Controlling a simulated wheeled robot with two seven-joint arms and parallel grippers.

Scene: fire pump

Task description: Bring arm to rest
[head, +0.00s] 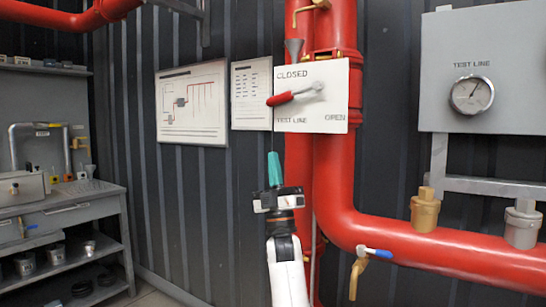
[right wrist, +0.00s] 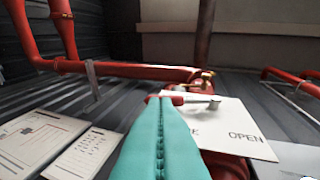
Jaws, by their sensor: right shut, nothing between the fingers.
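My right gripper (head: 274,170) is in the middle of the head view, pointing up, with its teal fingers together and nothing between them. Its closed fingers also fill the lower middle of the right wrist view (right wrist: 160,140). Above it is a white plate (head: 335,118) marked CLOSED, OPEN and TEST LINE, with a red-handled lever (head: 284,98). The lever's handle points left and slightly down, below the word CLOSED. In the head view the fingertips appear below the plate, apart from the lever. My left gripper is not in view.
Red pipes (head: 440,248) run down behind the plate and off to the right, with a blue-handled tap (head: 376,253). A gauge (head: 471,95) sits on a grey panel at right. Wall charts (head: 192,103) hang left. A grey workbench (head: 75,212) stands far left.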

